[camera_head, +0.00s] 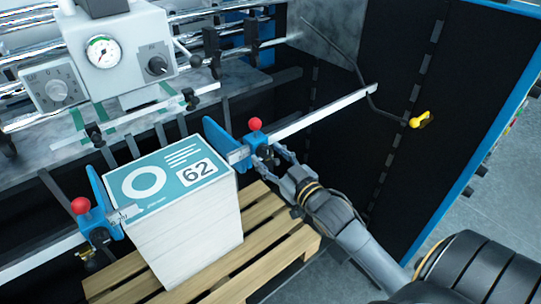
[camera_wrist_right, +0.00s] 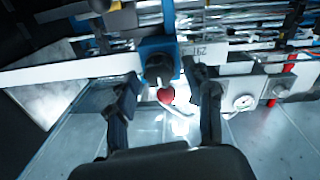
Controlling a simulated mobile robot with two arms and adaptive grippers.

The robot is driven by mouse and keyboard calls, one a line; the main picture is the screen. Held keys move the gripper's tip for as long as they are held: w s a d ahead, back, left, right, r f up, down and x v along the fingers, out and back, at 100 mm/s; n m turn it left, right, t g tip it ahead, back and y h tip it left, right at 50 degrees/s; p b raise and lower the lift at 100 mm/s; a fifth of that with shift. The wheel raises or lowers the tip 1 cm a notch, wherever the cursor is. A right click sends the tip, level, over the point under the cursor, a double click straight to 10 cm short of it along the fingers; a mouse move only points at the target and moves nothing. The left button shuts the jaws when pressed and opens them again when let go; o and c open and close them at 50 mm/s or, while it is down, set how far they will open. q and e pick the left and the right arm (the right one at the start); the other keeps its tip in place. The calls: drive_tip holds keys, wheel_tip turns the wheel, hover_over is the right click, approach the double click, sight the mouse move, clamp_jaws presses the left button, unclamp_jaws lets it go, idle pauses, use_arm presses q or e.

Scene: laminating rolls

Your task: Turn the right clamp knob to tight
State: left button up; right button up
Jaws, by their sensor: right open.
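The right clamp (camera_head: 243,146) is a blue block on a silver ruler bar, with a red ball handle (camera_head: 255,124) on top and a dark knob (camera_head: 266,150) at its side. In the wrist view the dark knob (camera_wrist_right: 159,69) sits under the blue block (camera_wrist_right: 158,46), with the red ball (camera_wrist_right: 166,95) below it. My right gripper (camera_head: 276,157) is at the knob, its fingers apart. In the wrist view the fingers (camera_wrist_right: 164,85) stand on either side of the knob, with visible gaps; contact cannot be told. The knob's setting is not readable. My left gripper is not in view.
A paper stack (camera_head: 185,225) marked 62 stands on a wooden pallet (camera_head: 262,250), between the right clamp and a left blue clamp (camera_head: 95,222). A grey control box with a gauge (camera_head: 103,51) is behind. A dark panel with a yellow handle (camera_head: 421,119) is at right.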

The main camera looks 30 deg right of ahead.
clamp_jaws()
drive_tip(key=m+p, duration=0.3)
drive_tip(key=shift+r+m+p, duration=0.3)
drive_tip(key=shift+m+p, duration=0.1)
drive_tip(key=m+p, duration=0.3)
drive_tip(key=m, duration=0.1)
drive_tip(key=shift+d, duration=0.1)
drive_tip(key=m, duration=0.3)
drive_tip(key=shift+f+m+g+y+p, duration=0.15)
drive_tip(key=shift+m+g+y+p, duration=0.15)
drive_tip(key=shift+m+p, duration=0.1)
drive_tip(key=m, duration=0.5)
drive_tip(key=shift+d+m, duration=0.1)
drive_tip(key=shift+m, duration=0.2)
